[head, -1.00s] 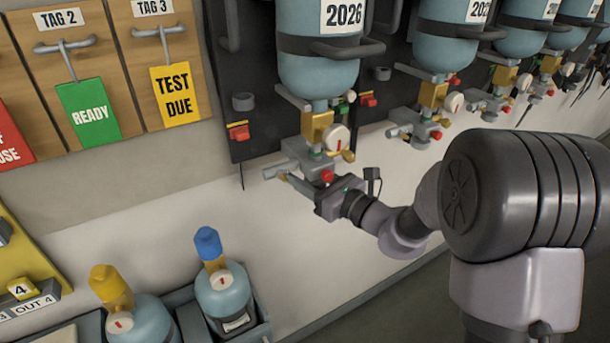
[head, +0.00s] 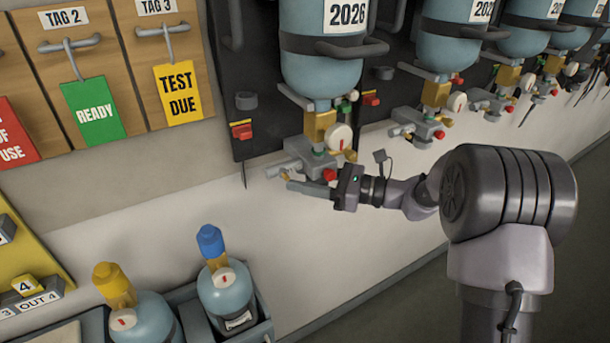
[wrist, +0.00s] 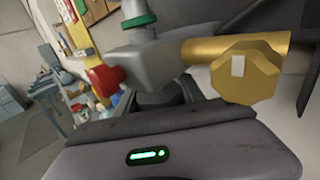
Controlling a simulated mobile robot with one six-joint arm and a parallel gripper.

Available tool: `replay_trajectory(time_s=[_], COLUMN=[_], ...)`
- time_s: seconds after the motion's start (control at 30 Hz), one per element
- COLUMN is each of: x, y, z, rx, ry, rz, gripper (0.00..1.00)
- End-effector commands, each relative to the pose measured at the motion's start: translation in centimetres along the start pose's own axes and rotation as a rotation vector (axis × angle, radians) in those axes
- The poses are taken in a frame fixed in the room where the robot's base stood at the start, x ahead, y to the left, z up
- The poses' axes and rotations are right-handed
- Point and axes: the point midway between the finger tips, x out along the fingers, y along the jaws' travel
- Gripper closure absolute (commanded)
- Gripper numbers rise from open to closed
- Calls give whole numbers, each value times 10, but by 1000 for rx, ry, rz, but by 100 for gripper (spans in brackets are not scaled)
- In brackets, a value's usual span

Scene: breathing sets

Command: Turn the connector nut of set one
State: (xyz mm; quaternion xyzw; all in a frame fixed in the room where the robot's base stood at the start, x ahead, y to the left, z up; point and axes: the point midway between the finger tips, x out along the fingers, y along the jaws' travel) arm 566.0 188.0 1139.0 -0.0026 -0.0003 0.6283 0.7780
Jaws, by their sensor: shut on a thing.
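Set one appears to be the nearest set, a blue cylinder (head: 322,70) labelled 2026. Below it are a brass valve block (head: 319,126), a round white gauge (head: 339,138) and a grey manifold (head: 309,155) with a red knob (head: 329,174). My gripper (head: 291,187) reaches in from the right, below the manifold, with its fingertips at the manifold's lower left end. It is shut on what appears to be the connector nut there, mostly hidden by the fingers. The wrist view shows the red knob (wrist: 105,79) and a faceted brass fitting (wrist: 245,79) apart from my gripper's body.
More cylinder sets (head: 448,60) hang along the wall to the right. Two small cylinders stand at the lower left, one blue-topped (head: 226,290) in a grey tray and one yellow-topped (head: 140,325). Hanging tags (head: 93,112) are at upper left. The white wall below set one is clear.

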Motion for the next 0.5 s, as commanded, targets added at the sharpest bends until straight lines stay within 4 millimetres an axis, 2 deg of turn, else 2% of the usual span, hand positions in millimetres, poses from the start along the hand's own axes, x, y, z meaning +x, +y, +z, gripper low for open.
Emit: replay_trajectory(time_s=[0.5], x=[-2], y=[12], z=[1], rx=[-3], ry=[0], rz=[409], gripper=[95])
